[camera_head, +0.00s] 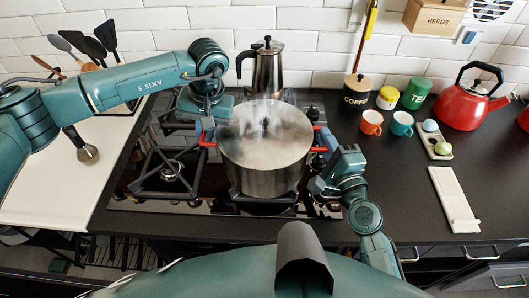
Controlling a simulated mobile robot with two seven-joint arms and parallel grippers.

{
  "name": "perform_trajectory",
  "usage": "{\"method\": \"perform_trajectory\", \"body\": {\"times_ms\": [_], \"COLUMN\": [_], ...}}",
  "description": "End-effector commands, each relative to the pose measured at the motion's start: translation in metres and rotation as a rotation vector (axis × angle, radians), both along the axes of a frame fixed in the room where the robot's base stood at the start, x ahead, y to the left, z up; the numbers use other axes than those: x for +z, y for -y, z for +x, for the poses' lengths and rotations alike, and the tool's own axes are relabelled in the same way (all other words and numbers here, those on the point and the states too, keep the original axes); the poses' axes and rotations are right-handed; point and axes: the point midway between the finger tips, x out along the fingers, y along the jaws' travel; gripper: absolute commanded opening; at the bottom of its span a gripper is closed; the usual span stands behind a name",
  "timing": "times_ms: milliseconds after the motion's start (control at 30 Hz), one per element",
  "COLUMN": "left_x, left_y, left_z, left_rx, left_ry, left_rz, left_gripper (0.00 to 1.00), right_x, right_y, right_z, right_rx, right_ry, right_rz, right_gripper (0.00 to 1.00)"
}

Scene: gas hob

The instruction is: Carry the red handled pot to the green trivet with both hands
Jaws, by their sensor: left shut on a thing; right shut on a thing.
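My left gripper (207,132) is shut on the left red handle (208,145). My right gripper (325,163) is shut on the right red handle (330,138), at the pot's right side. The jaws partly hide both handles. I see no green trivet in this view.
A moka pot (268,68) stands behind the pot. To the right are a coffee jar (357,90), an orange mug (371,123), a teal mug (402,124), a red kettle (465,105) and a white board (454,200). Dark counter between hob and board is clear.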

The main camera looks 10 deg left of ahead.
Motion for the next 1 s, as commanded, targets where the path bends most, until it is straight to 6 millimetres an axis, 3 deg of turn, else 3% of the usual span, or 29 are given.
{"method": "perform_trajectory", "body": {"times_ms": [367, 1000], "left_x": [0.013, 0.055], "left_y": [0.000, 0.000], "left_z": [0.002, 0.002], "left_rx": [0.001, 0.001], "left_ry": [0.009, 0.009], "left_rz": [-0.002, -0.002], "left_gripper": [0.00, 0.00], "right_x": [0.015, 0.056], "right_y": [0.000, 0.000], "right_z": [0.001, 0.001], "right_rx": [-0.002, -0.002], "right_ry": [0.010, 0.009], "right_rz": [0.007, 0.008], "right_gripper": [0.00, 0.00]}}
